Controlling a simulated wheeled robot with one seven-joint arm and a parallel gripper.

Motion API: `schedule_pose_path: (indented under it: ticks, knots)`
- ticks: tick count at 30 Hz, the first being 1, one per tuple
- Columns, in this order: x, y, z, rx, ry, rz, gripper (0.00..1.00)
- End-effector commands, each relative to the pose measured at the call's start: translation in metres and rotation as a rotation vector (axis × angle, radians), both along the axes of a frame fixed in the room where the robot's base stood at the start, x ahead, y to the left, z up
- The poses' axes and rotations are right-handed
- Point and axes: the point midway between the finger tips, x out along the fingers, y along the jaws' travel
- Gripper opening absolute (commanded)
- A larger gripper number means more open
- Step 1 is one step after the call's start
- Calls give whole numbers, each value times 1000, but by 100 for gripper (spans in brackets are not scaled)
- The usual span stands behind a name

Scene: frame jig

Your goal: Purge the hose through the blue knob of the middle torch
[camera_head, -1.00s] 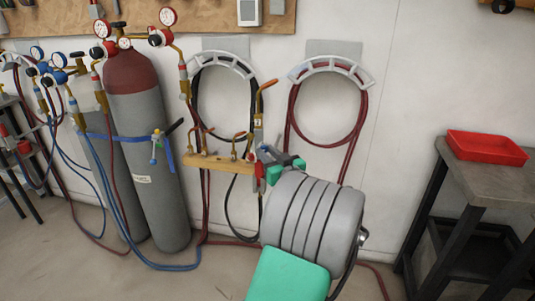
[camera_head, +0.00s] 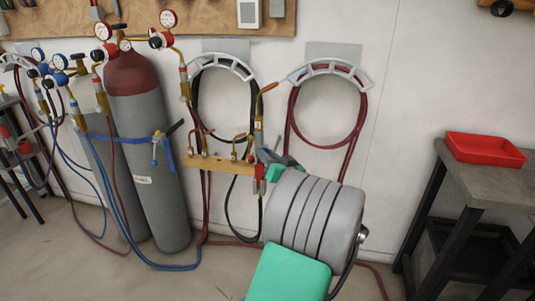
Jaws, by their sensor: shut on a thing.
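A wooden torch rack (camera_head: 222,164) is on the wall in the middle of the view. Small brass torches stand on it, one at the left (camera_head: 190,143) and one near the centre (camera_head: 236,147). A larger torch (camera_head: 258,125) with an orange tip stands at its right end, with a red knob (camera_head: 259,172) low down. My gripper (camera_head: 266,157) is at this right end of the rack, its jaws close against the larger torch's lower part. It is shut on a small part there, likely a torch knob. The jaws hide that part, and no blue knob shows clearly.
Gas cylinders (camera_head: 160,150) with gauges stand at the left, strapped in blue. Hoses hang on two wall hangers (camera_head: 332,70) and run across the floor. A dark bench (camera_head: 480,185) with a red tray (camera_head: 486,149) stands at the right. Floor between my arm and bench is mostly free.

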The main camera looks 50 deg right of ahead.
Motion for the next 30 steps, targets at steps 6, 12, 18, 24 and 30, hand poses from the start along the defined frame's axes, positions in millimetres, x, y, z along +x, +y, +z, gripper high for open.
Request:
schedule_pose_path:
  ticks: [6, 12, 18, 24, 30]
  knots:
    - [0, 0, 3, 191, -78, 0, 0]
    - [0, 0, 4, 367, -151, 0, 0]
    - [0, 0, 4, 529, -217, 1, 0]
    - [0, 0, 3, 657, -269, 0, 0]
    - [0, 0, 2, 735, -302, 0, 0]
